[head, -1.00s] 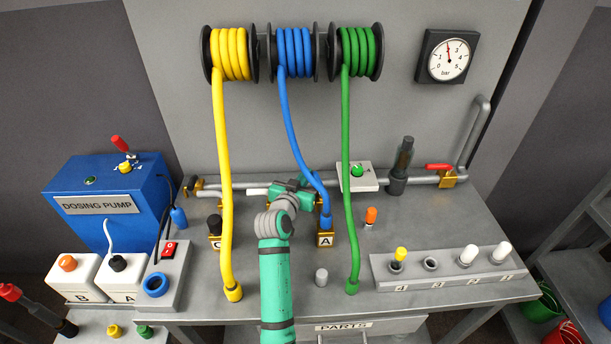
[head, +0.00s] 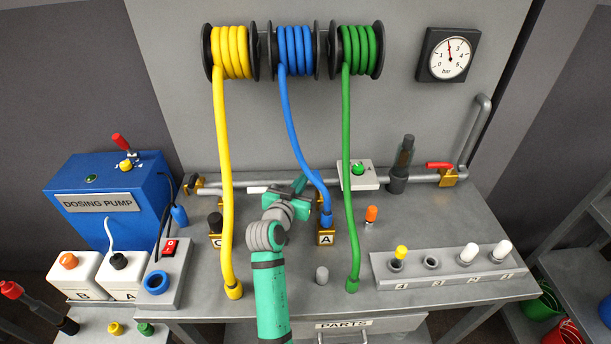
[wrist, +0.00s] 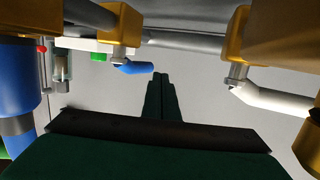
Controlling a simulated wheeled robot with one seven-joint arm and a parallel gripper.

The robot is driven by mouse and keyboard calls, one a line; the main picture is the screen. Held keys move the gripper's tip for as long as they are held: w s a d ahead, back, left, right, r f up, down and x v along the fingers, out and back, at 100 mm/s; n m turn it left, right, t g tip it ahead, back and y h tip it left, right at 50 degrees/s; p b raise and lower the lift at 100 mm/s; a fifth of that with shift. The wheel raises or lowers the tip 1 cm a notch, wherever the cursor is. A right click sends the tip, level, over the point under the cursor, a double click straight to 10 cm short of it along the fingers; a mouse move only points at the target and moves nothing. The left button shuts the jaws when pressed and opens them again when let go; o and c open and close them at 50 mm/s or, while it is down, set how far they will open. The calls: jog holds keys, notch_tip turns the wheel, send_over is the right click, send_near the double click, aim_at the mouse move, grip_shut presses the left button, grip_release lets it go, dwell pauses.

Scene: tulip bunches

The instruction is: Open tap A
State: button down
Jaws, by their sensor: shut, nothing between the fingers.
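The brass fitting labelled A (head: 326,237) stands on the bench with the blue hose (head: 308,150) running down into it. In the wrist view a blue lever (wrist: 133,67) sticks out from a brass valve body (wrist: 120,24) on the pipe. My gripper (head: 299,184) is beside the blue hose at the pipe, and in the head view it hides the blue lever. In the wrist view its dark fingers (wrist: 158,90) are shut and empty. Their tips lie close to the blue lever's end; I cannot tell if they touch.
A white lever (wrist: 270,98) on another brass valve is across from the blue one. The yellow hose (head: 226,180) and green hose (head: 346,180) hang on either side of my arm. A red lever (head: 439,166) is farther right. A pressure gauge (head: 446,54) is on the wall.

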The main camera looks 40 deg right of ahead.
jog(key=v, duration=0.6)
jog(key=w+a+r+n+g+y, duration=0.2)
jog(key=w+r+n+g+y, duration=0.2)
jog(key=r+n+g+y, duration=0.15)
jog(key=d+f, duration=0.6)
jog(key=d, duration=0.3)
jog(key=shift+s+d+f, duration=0.25)
jog(key=shift+s+f, duration=0.05)
jog(key=shift+f, duration=0.05)
jog(key=shift+m+g+y, duration=0.25)
